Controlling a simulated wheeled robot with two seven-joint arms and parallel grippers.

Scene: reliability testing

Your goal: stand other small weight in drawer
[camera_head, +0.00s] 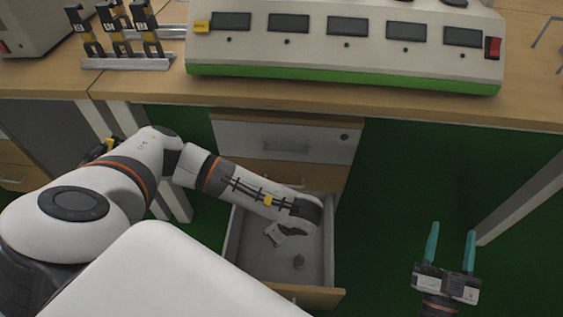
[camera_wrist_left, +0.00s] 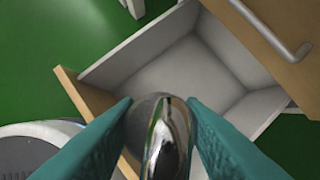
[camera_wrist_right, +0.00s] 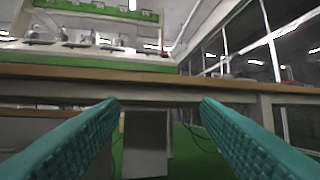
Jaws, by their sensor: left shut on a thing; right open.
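My left gripper (camera_wrist_left: 160,106) is shut on a shiny metal weight (camera_wrist_left: 170,142), seen close up between the teal fingers in the left wrist view. This gripper is over the open drawer (camera_wrist_left: 185,72). In the head view the drawer (camera_head: 235,245) is pulled out, and my left forearm hides its back part and the left fingers. My right gripper (camera_head: 450,247) is open and empty, right of the drawer.
A closed drawer (camera_head: 285,145) with a handle is above the open one. The wooden tabletop (camera_head: 140,88) carries a white and green device (camera_head: 345,55) with several displays and a rack of yellow-black parts (camera_head: 125,62). Green floor is free around my right gripper.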

